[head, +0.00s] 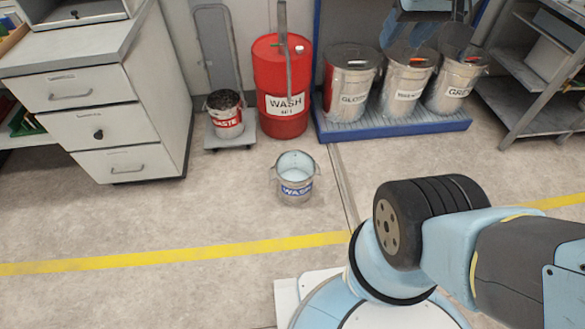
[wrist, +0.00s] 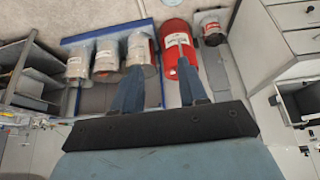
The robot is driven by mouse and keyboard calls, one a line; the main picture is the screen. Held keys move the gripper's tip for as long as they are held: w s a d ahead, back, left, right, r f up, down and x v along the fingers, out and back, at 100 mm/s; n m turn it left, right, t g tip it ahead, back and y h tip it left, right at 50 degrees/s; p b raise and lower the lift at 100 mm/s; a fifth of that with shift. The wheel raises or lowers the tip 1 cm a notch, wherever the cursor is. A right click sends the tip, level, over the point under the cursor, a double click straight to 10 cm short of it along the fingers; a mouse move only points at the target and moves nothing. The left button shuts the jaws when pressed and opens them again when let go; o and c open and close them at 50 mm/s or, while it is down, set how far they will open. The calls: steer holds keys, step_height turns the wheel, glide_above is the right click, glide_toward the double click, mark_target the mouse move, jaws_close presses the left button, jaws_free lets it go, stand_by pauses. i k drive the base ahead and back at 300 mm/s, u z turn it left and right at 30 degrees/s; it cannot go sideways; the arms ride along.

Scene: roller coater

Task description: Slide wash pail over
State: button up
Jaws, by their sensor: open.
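The wash pail (head: 295,178) is a small metal bucket with a blue and white WASH label and a pale blue inside. It stands upright on the open floor in the head view, in front of the red drum. I cannot make it out in the wrist view. My gripper (wrist: 160,52) shows in the wrist view with its two blue fingers apart and nothing between them.
A red WASH drum (head: 283,88) and a waste pail (head: 225,115) on a small trolley stand behind. Several lidded bins, one labelled gloss (head: 350,90), stand on a blue pallet (head: 400,124). A drawer cabinet (head: 110,110) is left. Floor around the pail is clear, crossed by yellow tape (head: 170,256).

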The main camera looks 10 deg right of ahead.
mark_target(295, 171)
steer(key=k, duration=1.15)
steer(key=u, duration=0.6)
steer(key=i, duration=1.6)
steer(key=z, duration=0.6)
